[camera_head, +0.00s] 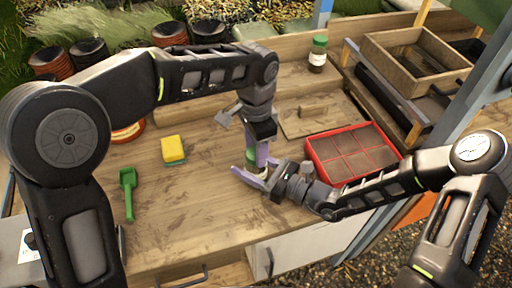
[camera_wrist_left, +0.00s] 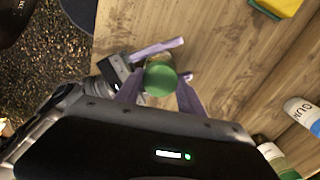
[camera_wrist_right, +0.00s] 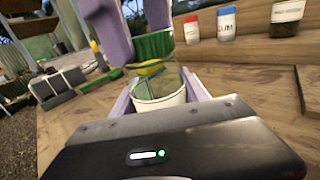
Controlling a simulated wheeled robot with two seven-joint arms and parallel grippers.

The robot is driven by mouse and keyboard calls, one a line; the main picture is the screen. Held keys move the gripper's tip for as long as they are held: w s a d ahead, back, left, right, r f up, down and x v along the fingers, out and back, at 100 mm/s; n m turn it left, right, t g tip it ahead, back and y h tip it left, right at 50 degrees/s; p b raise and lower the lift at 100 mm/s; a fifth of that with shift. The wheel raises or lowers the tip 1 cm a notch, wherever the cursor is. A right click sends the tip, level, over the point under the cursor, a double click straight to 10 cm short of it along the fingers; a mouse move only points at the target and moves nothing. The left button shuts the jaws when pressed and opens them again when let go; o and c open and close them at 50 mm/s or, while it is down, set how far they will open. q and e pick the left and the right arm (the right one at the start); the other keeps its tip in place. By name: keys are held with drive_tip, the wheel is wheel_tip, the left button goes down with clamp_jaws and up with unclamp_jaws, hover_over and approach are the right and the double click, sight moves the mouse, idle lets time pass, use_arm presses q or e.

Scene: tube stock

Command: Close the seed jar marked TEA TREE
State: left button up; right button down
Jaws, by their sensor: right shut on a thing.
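A clear glass jar (camera_wrist_right: 160,88) with a white band at its bottom stands upright between my right gripper's fingers; no name is readable on it. A green lid (camera_wrist_left: 160,78) sits at the jar's mouth; I cannot tell how tightly. My right gripper (camera_head: 262,174) is shut on the jar low down, from the side. My left gripper (camera_head: 256,152) points down from above. Its purple fingers stand on either side of the lid, with small gaps visible in the left wrist view, so it looks open.
A red divided tray (camera_head: 352,152) lies right of the grippers. A yellow sponge (camera_head: 173,148) and green trowel (camera_head: 128,190) lie to the left. Another green-lidded jar (camera_head: 318,52) stands at the back. The right wrist view shows a blue-capped GUM bottle (camera_wrist_right: 227,24) and a red-capped bottle (camera_wrist_right: 192,30).

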use_arm(q)
drive_tip(key=o, duration=0.4)
drive_tip(key=shift+r, duration=2.25)
drive_tip(key=shift+c, duration=0.4)
